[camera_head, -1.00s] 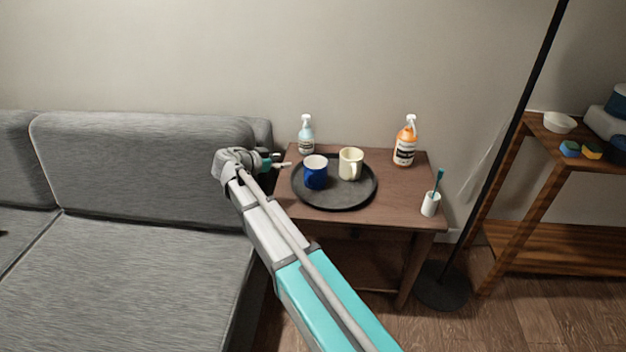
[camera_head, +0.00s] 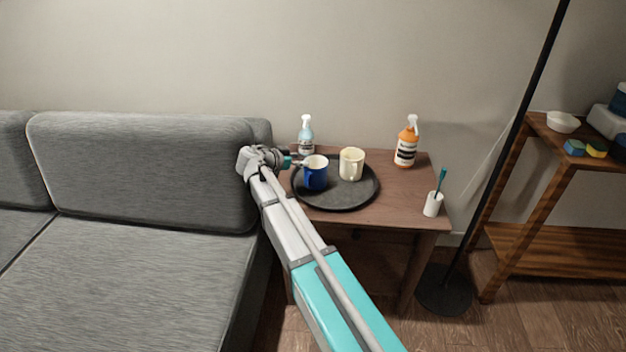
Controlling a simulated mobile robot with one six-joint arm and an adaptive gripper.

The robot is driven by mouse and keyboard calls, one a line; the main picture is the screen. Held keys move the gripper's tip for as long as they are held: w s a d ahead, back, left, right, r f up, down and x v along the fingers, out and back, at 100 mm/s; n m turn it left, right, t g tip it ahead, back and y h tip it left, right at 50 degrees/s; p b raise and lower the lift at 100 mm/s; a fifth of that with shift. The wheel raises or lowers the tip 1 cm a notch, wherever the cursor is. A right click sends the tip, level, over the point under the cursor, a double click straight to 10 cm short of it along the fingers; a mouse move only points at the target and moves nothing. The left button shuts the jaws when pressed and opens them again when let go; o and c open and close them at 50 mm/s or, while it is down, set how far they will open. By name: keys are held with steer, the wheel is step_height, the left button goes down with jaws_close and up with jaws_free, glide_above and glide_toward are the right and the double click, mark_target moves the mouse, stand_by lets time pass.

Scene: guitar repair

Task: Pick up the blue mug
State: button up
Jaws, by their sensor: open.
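The blue mug (camera_head: 315,175) stands upright on the left part of a round dark tray (camera_head: 345,203), on a wooden side table (camera_head: 393,208). My gripper (camera_head: 299,162) is at the mug's upper left side, pointing right, with its fingers open. The fingertips are small and partly merge with the mug's rim, so I cannot tell whether they touch it or reach around it. A cream mug (camera_head: 351,165) stands on the same tray just right of the blue mug.
A clear spray bottle (camera_head: 306,138) stands behind my gripper. An orange spray bottle (camera_head: 407,146) and a white cup with a brush (camera_head: 433,204) stand at the table's right. A grey sofa (camera_head: 140,180) is left, a lamp pole (camera_head: 510,145) right.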

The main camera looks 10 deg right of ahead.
mark_target(314, 159)
steer(key=shift+w+d, duration=0.1)
steer(key=shift+d, duration=0.1)
steer(key=shift+b+x, duration=1.05)
steer(key=shift+x, duration=1.75)
steer(key=shift+c, duration=0.3)
jaws_close()
